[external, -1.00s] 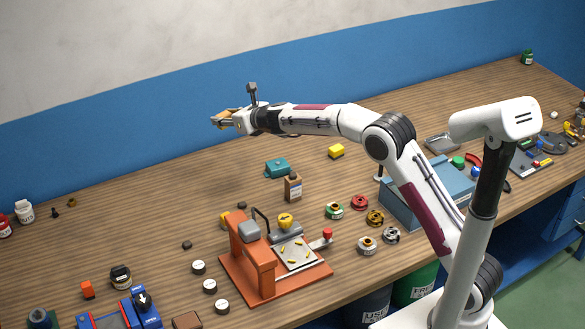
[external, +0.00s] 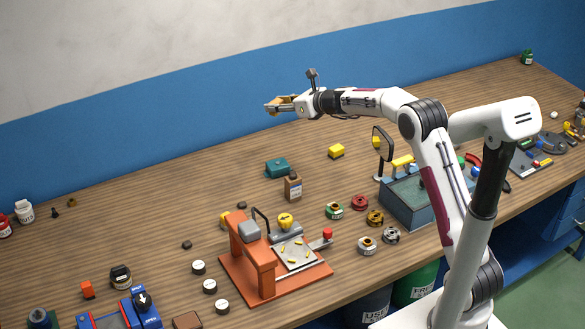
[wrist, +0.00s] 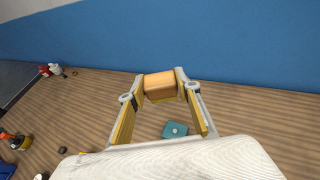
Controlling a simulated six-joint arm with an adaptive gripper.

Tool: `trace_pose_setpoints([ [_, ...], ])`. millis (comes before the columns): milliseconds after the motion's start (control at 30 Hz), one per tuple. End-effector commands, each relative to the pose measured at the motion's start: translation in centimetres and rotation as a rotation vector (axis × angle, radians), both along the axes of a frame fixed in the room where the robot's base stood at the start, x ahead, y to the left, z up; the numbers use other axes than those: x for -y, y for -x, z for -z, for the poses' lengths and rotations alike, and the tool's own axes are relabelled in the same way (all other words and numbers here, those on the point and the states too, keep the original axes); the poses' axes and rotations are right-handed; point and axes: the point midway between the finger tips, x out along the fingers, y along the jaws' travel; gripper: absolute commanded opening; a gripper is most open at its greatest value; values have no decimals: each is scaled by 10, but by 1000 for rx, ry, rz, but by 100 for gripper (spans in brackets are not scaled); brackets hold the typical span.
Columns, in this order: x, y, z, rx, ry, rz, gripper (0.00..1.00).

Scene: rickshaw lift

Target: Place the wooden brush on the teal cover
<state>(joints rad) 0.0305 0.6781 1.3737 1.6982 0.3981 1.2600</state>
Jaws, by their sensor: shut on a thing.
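My gripper (external: 272,106) is held in the air at the back of the bench, pointing left in the external view. It is shut on the wooden brush (wrist: 160,86), a tan block between the fingertips in the wrist view. In the external view the brush is small and hard to make out among the fingers. The teal cover (external: 277,168) is a low box on the bench, below the gripper in the picture. It also shows in the wrist view (wrist: 175,130), between the fingers and apart from the brush.
An orange press (external: 262,262) and several spools are nearer the front. The blue wall (external: 150,140) is behind. Bench left of the cover is mostly clear.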

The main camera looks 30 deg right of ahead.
Motion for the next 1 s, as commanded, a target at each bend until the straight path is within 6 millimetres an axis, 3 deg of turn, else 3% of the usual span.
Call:
trace_pose_setpoints([
  [633, 0, 0, 86, 0, 0, 1, 11],
  [1000, 0, 0, 98, 2, 2, 2, 11],
])
